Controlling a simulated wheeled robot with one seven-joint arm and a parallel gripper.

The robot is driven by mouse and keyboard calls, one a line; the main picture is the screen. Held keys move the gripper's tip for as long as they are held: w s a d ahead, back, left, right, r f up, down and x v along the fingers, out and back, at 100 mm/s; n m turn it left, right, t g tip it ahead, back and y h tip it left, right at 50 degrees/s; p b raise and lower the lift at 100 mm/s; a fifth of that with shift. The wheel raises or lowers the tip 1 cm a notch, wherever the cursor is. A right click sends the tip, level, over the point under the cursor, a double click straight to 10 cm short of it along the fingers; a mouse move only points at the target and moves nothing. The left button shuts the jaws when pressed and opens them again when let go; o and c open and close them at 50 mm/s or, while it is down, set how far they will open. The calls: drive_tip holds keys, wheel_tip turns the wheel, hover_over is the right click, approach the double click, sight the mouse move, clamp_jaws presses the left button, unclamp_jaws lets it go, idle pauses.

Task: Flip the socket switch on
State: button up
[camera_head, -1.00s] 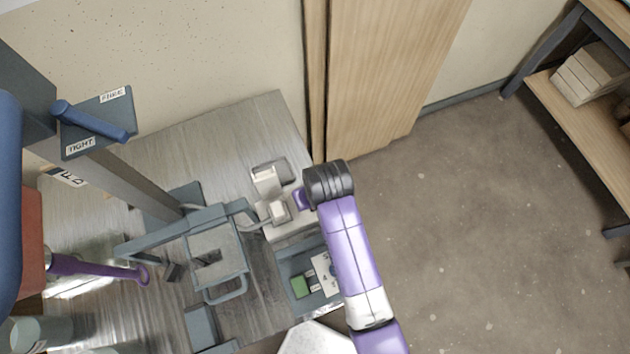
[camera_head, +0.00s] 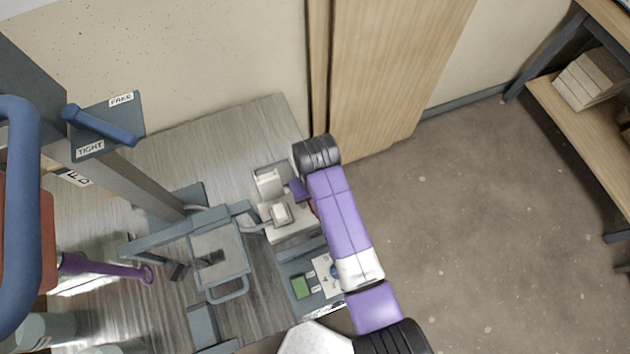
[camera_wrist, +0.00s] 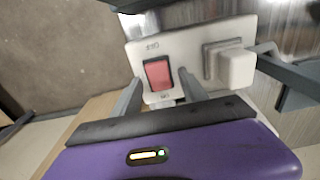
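The white socket block (camera_head: 292,226) sits near the right edge of the bench, and its plate (camera_wrist: 185,45) fills the upper middle of the wrist view. The red rocker switch (camera_wrist: 158,75) sits in a dark frame, with small lettering at either end. A white plug (camera_wrist: 236,68) with a grey cord is in the socket right of the switch. My gripper (camera_wrist: 160,88) is open, its two grey fingers apart on either side of the switch's near end. Contact with the plate cannot be told. In the head view, my purple wrist partly hides the gripper beside the socket.
A pale box-like fitting (camera_head: 268,180) stands just behind the socket. A grey panel with a green button (camera_head: 301,287) lies in front. A grey metal frame (camera_head: 218,255) stands to the left. A wooden panel (camera_head: 370,80) rises behind my arm; open floor lies right.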

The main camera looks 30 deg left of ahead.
drive_tip(key=shift+r, duration=3.9)
